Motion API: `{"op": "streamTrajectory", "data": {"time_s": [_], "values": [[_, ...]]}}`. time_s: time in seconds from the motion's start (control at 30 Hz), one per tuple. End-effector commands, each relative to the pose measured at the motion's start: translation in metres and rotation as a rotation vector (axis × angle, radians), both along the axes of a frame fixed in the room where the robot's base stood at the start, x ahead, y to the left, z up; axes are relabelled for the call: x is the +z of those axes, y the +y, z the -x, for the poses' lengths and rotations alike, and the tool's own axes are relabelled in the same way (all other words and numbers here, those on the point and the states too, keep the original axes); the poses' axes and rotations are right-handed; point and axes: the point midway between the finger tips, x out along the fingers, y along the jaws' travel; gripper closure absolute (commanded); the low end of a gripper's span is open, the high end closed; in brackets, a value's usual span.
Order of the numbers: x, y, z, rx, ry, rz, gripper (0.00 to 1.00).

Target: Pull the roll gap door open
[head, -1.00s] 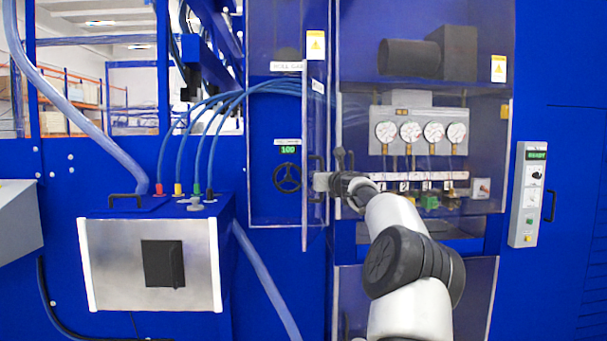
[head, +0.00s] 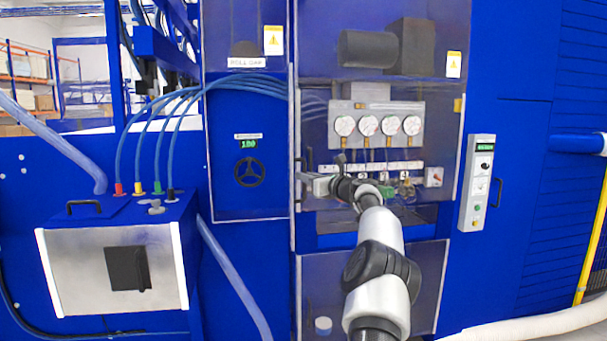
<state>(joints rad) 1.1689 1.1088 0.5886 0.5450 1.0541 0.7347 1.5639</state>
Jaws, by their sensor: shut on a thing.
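The roll gap door (head: 294,120) is a clear panel seen nearly edge-on, standing out from the machine just right of the roll gap compartment (head: 225,195). The compartment has a "ROLL GAP" label (head: 246,62) above it. Inside show a black handwheel (head: 249,172) and a green readout of 100 (head: 248,144). My gripper (head: 308,183) is shut on the door's handle (head: 300,172), at the right side of the panel. The fingertips are small, and their exact hold on the handle is hard to make out.
To the right is a tinted cabinet with several gauges (head: 368,126) and a control box (head: 477,182). A metal-fronted box (head: 115,270) with blue hoses stands at left. A pale hose (head: 530,325) lies at lower right, near a yellow rail (head: 592,240).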

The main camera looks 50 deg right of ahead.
Motion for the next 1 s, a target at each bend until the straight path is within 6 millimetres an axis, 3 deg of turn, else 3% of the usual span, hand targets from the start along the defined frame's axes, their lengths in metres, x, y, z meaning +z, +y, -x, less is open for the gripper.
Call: {"op": "streamTrajectory", "data": {"time_s": [0.23,0.27,0.37,0.8,1.0], "values": [[0.005,0.001,-0.002,-0.002,-0.007,0.000,1.00],[0.005,0.001,-0.002,-0.002,-0.007,0.000,0.88],[0.004,0.001,-0.002,-0.001,-0.006,0.000,0.71],[0.000,0.000,0.000,-0.001,-0.002,-0.001,0.71],[-0.001,0.001,0.018,-0.003,-0.002,-0.001,0.71]]}}
